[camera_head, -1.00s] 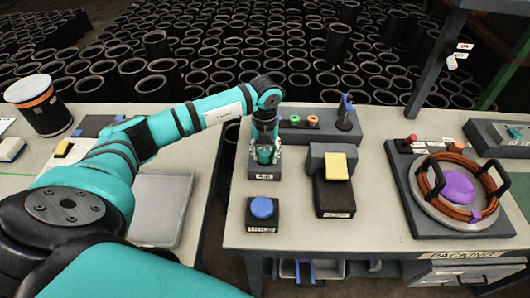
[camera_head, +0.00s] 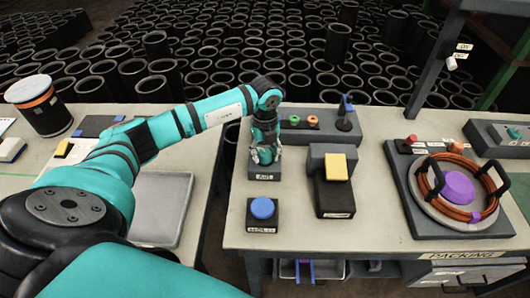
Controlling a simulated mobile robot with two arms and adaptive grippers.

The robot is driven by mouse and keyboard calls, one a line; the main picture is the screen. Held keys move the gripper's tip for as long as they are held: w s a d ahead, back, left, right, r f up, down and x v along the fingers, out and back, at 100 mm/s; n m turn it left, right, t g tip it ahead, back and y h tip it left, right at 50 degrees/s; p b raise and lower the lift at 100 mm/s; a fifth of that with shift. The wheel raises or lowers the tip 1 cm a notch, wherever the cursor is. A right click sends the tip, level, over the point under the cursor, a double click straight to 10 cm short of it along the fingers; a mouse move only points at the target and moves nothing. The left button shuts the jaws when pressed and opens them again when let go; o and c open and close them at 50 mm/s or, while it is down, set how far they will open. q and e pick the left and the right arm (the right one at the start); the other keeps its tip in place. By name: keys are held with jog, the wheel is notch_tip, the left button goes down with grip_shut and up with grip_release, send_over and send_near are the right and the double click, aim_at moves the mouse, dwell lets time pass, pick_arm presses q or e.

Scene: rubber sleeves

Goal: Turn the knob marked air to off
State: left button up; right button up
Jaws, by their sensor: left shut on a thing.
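The small dark box of the air control (camera_head: 264,177) stands on the bench, with a white label on its front that seems to read AIR. My left gripper (camera_head: 264,158) points down onto the top of this box, shut on the air knob. My right gripper is not in view.
A blue push button (camera_head: 262,208) on a black box sits just in front. A grey and black device with a yellow block (camera_head: 336,167) stands to the right. A blue-topped stand (camera_head: 345,112) is behind. A coil of orange hose (camera_head: 432,203) lies further right.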

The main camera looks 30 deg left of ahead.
aim_at(265, 153)
pick_arm(q)
jog(key=shift+w, duration=0.1)
jog(key=o, duration=1.1)
jog(key=shift+o, duration=0.2)
notch_tip(265, 153, up, 12)
